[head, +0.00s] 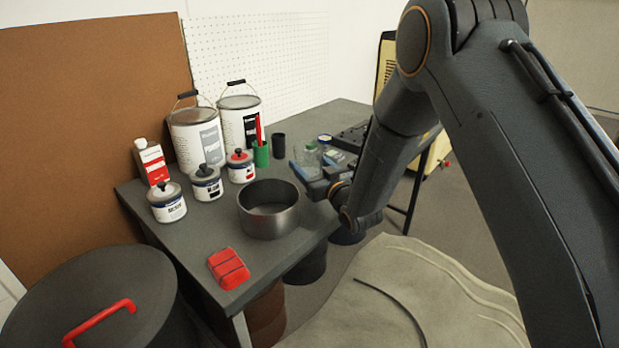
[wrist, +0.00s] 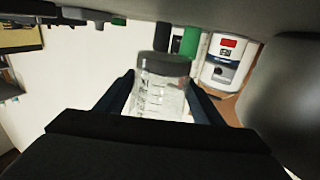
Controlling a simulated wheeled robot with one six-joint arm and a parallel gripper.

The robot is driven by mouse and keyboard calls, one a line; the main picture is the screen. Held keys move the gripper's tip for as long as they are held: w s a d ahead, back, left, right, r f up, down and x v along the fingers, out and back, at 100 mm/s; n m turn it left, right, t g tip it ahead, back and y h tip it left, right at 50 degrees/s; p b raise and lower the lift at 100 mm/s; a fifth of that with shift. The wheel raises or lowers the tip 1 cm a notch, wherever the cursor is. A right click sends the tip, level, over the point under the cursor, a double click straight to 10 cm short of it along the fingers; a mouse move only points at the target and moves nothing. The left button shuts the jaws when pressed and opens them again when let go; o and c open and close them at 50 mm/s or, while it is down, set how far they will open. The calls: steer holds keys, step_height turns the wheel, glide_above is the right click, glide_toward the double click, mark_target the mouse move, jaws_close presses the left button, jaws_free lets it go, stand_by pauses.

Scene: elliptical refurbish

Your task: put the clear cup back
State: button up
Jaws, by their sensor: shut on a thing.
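The clear cup (wrist: 158,98) is between the two fingers of my gripper (wrist: 160,105) in the wrist view, with marking lines on its side. My gripper is shut on it. In the head view the clear cup (head: 308,158) shows at the end of my gripper (head: 312,170), over the right part of the dark table (head: 215,228). My arm hides part of the gripper. I cannot tell whether the cup touches the table.
A metal pot (head: 269,222) stands left of my gripper. A green cup (head: 261,155) and a black cup (head: 279,146) stand behind it. Several paint cans, a white-red bottle (head: 151,162) and a red block (head: 228,268) are further left. The table's front-left top is partly clear.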

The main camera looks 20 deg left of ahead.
steer(key=shift+f, duration=2.05)
steer(key=shift+f, duration=0.1)
steer(key=o, duration=1.1)
steer(key=shift+s+d, duration=0.1)
steer(key=shift+d, duration=0.05)
steer(key=v, duration=1.1)
steer(key=shift+s+d+b, duration=0.25)
steer(key=shift+d+b, duration=0.05)
